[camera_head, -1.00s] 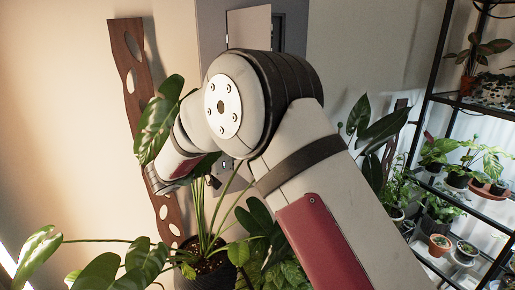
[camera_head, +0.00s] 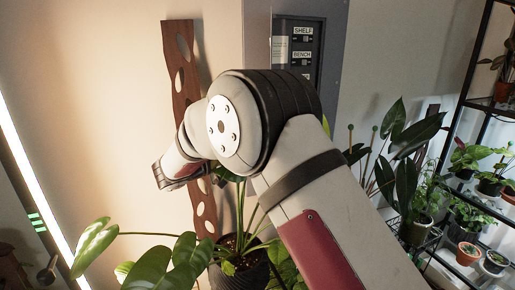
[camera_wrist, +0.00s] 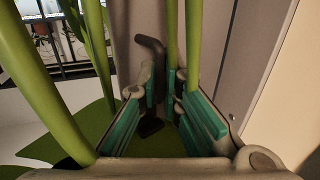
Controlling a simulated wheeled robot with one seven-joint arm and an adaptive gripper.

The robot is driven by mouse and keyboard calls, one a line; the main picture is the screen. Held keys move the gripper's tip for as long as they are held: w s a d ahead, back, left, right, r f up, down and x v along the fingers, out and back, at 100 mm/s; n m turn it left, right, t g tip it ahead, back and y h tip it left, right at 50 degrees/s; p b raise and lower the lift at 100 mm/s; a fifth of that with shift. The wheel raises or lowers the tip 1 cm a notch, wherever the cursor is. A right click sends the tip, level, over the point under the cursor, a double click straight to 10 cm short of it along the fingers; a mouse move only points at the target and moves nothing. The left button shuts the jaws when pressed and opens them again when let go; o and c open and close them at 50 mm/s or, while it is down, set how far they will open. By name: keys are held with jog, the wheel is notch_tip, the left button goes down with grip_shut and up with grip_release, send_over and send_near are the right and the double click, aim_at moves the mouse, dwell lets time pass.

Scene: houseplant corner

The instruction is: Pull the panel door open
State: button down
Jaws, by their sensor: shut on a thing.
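The panel door (camera_head: 257,45) shows in the head view as a pale, narrow strip left of the panel, swung away from it. The panel's dark interior (camera_head: 299,58) is exposed, with SHELF and BENCH labels. In the wrist view the door's grey surface (camera_wrist: 210,40) stands behind my gripper (camera_wrist: 163,92). A dark, bent handle (camera_wrist: 150,45) runs down between the teal-padded fingers, which are shut on it. The fingertips are partly behind plant stems. In the head view my arm hides the gripper, the handle and the lower door.
A potted plant (camera_head: 240,262) stands below my arm; green stems (camera_wrist: 40,85) pass close to the fingers. A bright light strip (camera_head: 35,180) is far left. A plant shelf (camera_head: 480,140) stands right.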

jog(key=shift+w+d+r, duration=0.1)
jog(key=shift+w+d, duration=0.15)
jog(key=shift+w, duration=0.1)
jog(key=c, duration=1.8)
grip_release()
jog(key=shift+w, duration=0.1)
jog(key=shift+o, duration=0.2)
jog(key=shift+a, duration=0.15)
jog(key=v, duration=1.2)
